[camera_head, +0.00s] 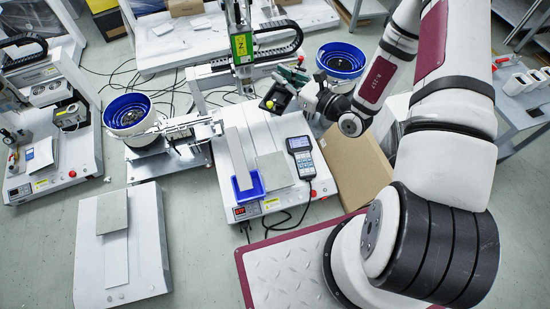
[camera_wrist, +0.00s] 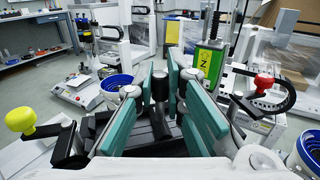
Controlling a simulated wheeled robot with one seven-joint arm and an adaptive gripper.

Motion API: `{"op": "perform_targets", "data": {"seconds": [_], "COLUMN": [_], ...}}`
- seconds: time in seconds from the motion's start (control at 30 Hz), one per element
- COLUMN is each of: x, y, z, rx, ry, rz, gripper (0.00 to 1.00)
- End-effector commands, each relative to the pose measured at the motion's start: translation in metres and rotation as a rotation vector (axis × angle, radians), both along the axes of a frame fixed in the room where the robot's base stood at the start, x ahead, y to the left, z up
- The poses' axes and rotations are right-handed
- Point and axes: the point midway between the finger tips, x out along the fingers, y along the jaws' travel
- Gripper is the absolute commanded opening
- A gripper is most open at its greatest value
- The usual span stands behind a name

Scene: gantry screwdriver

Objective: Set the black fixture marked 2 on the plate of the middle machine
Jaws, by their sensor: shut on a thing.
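My gripper (camera_head: 288,80) is shut on a black fixture (camera_head: 274,101), which has a yellow knob (camera_head: 270,104). It holds the fixture above the rear right of the middle machine's white base (camera_head: 292,128). In the wrist view, my teal fingers (camera_wrist: 162,100) close around a black post (camera_wrist: 158,86) of the fixture. The yellow knob (camera_wrist: 20,119) is at left, and a red knob (camera_wrist: 264,80) on a black bracket is at right. I cannot read a number on the fixture. The machine has a grey square plate (camera_head: 275,171) beside a long pale strip (camera_head: 237,150); the plate looks bare.
A blue tray (camera_head: 248,188) and a handheld controller (camera_head: 301,158) lie beside the plate. The gantry column (camera_head: 242,48) with a green Z label stands close to my gripper. Blue bowls (camera_head: 128,113) (camera_head: 341,60) flank the machine. A cardboard box (camera_head: 357,168) stands right.

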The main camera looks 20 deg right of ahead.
Motion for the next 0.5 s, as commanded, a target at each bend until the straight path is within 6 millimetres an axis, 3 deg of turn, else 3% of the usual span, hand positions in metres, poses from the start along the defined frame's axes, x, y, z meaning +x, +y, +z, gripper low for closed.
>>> {"op": "perform_targets", "data": {"seconds": [0.03,0.5], "x": [0.012,0.061], "y": [0.000,-0.004], "z": [-0.026,-0.194], "rx": [0.002,0.002], "ry": [-0.003,-0.002], "rz": [0.010,0.111], "gripper": [0.00,0.00]}}
